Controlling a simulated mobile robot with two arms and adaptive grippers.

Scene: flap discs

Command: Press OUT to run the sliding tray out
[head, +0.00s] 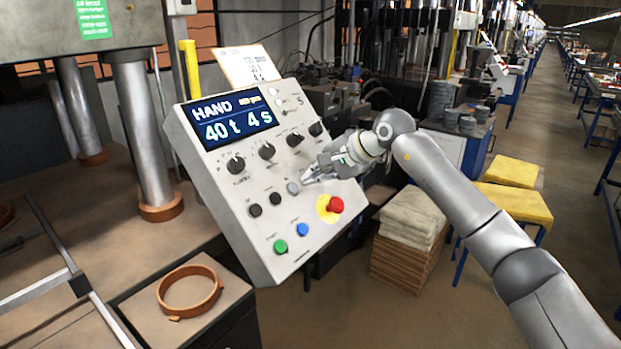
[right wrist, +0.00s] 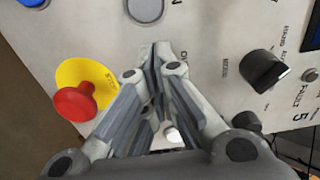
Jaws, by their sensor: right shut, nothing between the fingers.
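The grey control panel (head: 225,200) tilts up in the head view, its display reading HAND, 40 t, 4 s. My right gripper (head: 306,181) is shut and empty, its fingertips at the panel face just right of a round grey button (head: 293,187). In the right wrist view the closed fingertips (right wrist: 155,48) lie below that grey button (right wrist: 145,8), whose label ends in N. A partly covered label beginning with O shows beside the fingertips. The OUT button itself is not clearly visible; the fingers cover that spot. Contact cannot be told. My left gripper is out of view.
A red mushroom button (head: 335,205) on yellow sits close below the gripper. Black buttons (head: 255,210), a green button (head: 280,246), a blue button (head: 302,229) and black knobs (head: 267,151) share the panel. An orange ring (head: 189,291) lies at lower left.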

